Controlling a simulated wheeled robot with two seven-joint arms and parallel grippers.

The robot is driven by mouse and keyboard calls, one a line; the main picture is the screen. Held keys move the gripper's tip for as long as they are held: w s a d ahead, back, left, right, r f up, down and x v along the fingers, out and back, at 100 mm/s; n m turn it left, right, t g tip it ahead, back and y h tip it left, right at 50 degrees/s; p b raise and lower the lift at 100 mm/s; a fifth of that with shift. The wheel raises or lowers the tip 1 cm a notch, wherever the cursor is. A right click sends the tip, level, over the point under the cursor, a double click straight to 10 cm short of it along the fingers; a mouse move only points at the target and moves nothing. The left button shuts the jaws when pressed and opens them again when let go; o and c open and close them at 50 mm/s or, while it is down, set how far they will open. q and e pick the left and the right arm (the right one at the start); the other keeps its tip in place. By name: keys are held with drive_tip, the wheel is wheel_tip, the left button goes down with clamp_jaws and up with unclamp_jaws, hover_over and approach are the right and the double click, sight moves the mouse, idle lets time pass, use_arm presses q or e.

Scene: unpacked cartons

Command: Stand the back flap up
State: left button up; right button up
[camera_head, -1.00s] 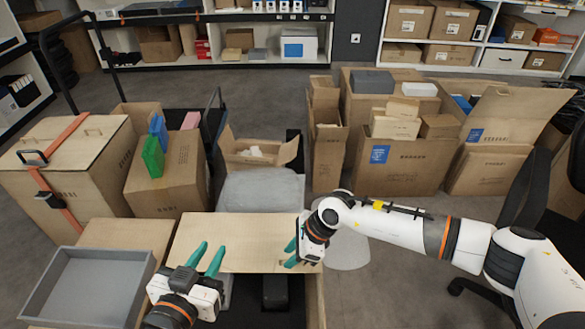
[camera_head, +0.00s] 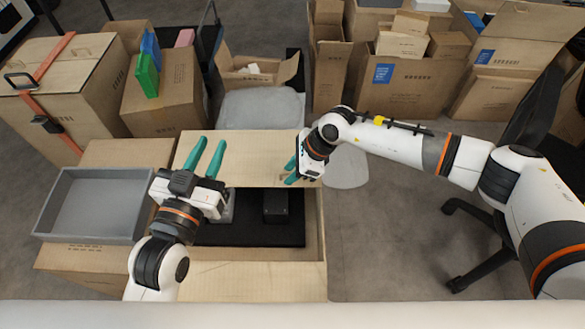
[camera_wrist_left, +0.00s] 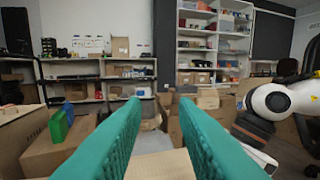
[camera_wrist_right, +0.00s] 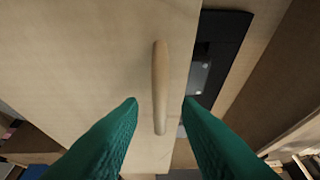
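The back flap (camera_head: 240,150) is a pale cardboard panel lying across the far part of an open box (camera_head: 320,240). It looks roughly flat, not upright. In the right wrist view the flap (camera_wrist_right: 90,60) carries a thin wooden grip piece (camera_wrist_right: 160,88) near its edge. My right gripper (camera_head: 287,172) is at the flap's right end. Its two green fingers are spread on either side of the grip piece (camera_wrist_right: 160,110), with gaps visible. My left gripper (camera_head: 211,140) is open and empty. Its fingers appear over the flap's left part; contact cannot be told.
Inside the box is a black item (camera_head: 276,206) on a dark floor. The near flap (camera_head: 255,280) lies toward me. A grey tray (camera_head: 95,235) is at left on cardboard. A translucent grey bin (camera_head: 262,108) stands behind the flap. An office chair (camera_head: 530,130) stands at right.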

use_arm(q)
drive_tip(key=shift+d+r+t, duration=0.2)
drive_tip(key=shift+r+t, duration=0.6)
drive_tip(key=shift+r, duration=0.25)
use_arm(e)
drive_tip(key=shift+f, duration=0.35)
drive_tip(key=c, duration=0.7)
